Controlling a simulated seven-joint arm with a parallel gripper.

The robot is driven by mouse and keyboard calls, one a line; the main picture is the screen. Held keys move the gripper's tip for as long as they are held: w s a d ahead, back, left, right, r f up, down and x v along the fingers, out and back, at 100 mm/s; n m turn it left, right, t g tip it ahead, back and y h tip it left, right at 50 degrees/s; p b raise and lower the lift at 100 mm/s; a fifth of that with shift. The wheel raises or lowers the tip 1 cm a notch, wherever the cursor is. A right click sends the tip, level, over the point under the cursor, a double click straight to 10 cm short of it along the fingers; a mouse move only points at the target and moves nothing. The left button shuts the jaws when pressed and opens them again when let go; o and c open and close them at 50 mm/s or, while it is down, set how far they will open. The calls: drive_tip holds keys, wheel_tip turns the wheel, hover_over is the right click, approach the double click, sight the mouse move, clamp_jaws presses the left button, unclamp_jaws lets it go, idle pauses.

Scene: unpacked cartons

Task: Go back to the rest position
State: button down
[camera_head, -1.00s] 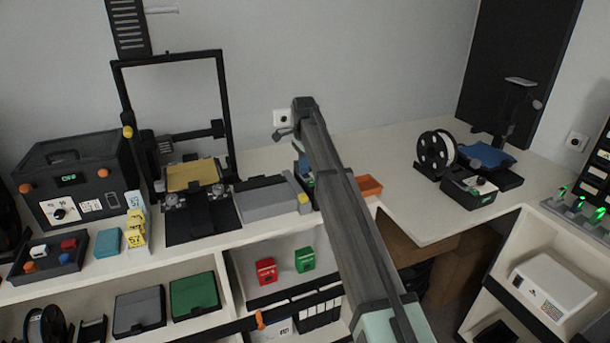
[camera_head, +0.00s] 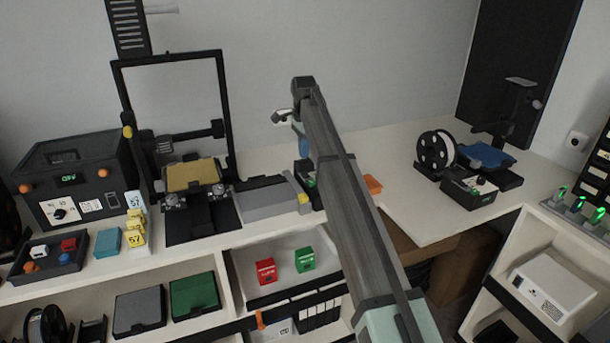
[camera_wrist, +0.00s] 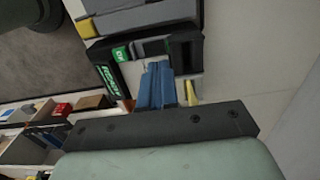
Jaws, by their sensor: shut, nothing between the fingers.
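My gripper (camera_head: 301,152) hangs at the far end of my raised arm, above the back of the white worktop, with its blue fingers pointing down. In the wrist view, the blue fingers (camera_wrist: 156,86) are close together, shut, with nothing seen between them. Below and behind them is a black device with green labels (camera_wrist: 110,76). In the head view this black device (camera_head: 306,175) stands right of a grey box, partly hidden by my arm. My gripper appears to be above it and clear of it.
A 3D printer with a yellow bed (camera_head: 193,174) stands to the left. A grey box with a yellow end (camera_head: 265,203) is near the gripper, and an orange tray (camera_head: 373,185) lies right of my arm. A spool holder (camera_head: 434,152) stands farther right. The wall is behind.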

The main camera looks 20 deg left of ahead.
drive_tip(key=shift+r, duration=0.35)
